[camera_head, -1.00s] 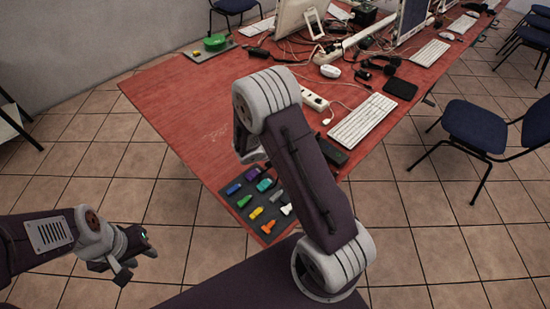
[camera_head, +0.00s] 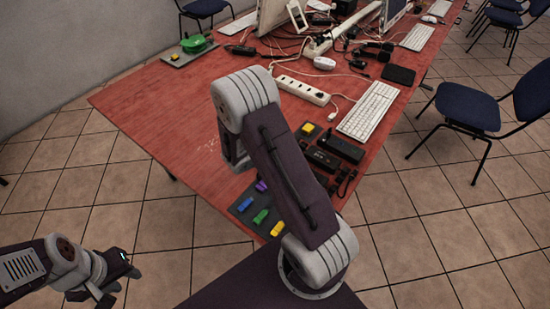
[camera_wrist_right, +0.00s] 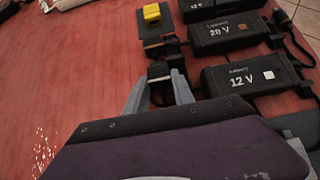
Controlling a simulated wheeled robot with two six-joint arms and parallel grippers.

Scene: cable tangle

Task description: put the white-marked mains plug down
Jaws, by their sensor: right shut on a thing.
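In the right wrist view my right gripper (camera_wrist_right: 158,92) points at the red table top with its fingers close together. In the head view my own arm hides the right gripper and the plug. My left gripper (camera_head: 118,284) is empty at the lower left, away from the table, its fingers apart.
Right of the gripper lie a black 12 V adapter (camera_wrist_right: 250,80) with a white square and a 20 V adapter (camera_wrist_right: 222,35). A yellow block (camera_wrist_right: 152,14) is above. A white power strip (camera_head: 303,90) and keyboard (camera_head: 368,110) lie beyond. The table's left part (camera_head: 150,100) is clear.

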